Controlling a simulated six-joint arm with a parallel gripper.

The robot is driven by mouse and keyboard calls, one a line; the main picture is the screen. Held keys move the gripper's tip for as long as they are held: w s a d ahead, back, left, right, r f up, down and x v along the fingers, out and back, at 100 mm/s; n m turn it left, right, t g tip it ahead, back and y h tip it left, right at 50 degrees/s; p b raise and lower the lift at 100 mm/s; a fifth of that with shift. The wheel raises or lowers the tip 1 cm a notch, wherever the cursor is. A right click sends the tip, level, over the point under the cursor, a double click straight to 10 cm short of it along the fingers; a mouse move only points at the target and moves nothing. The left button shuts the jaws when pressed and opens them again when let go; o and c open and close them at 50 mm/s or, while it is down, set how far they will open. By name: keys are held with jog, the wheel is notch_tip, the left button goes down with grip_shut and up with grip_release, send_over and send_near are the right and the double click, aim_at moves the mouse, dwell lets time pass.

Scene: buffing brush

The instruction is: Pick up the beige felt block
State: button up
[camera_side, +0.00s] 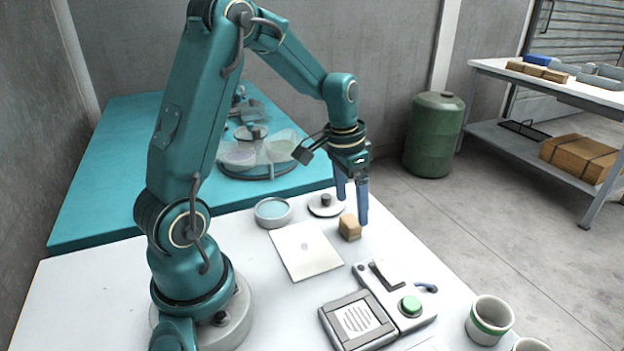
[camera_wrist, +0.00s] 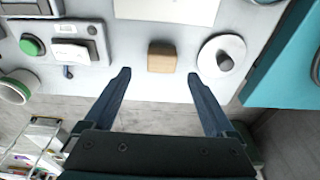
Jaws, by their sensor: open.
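The beige felt block (camera_side: 349,227) sits on the white table, just beyond the corner of a pale square sheet. In the wrist view the block (camera_wrist: 162,57) lies ahead of my gripper, roughly midway between the two fingers. My gripper (camera_side: 353,210) is open and empty, pointing down with its blue fingers at the block in the side view. In the wrist view the fingertips of my gripper (camera_wrist: 159,74) are wide apart with clear space on both sides of the block. I cannot tell exactly how high the fingertips are above the table.
A white disc with a dark knob (camera_side: 326,204) stands close behind the block. A round dish (camera_side: 272,212) and the pale sheet (camera_side: 306,250) are to the left. A device with a green button (camera_side: 411,305) is in front, with striped cups (camera_side: 489,319) to its right.

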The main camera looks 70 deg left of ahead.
aim_at(351, 219)
jog(key=shift+s+a+f, duration=0.1)
jog(key=shift+a+f, duration=0.05)
jog(key=shift+f, duration=0.3)
jog(key=shift+w+f, duration=0.2)
jog(key=shift+f, duration=0.95)
jog(key=shift+w+f, duration=0.15)
jog(key=shift+f, duration=0.95)
grip_shut()
jog(key=shift+r, duration=0.1)
jog(key=shift+r, duration=0.5)
jog(key=r, duration=0.2)
jog(key=a+r, duration=0.1)
jog(key=shift+s+r, duration=0.35)
jog(key=shift+s, duration=0.05)
jog(key=s+a+r, duration=0.6)
jog(key=s+a, duration=0.1)
jog(key=shift+s, duration=0.3)
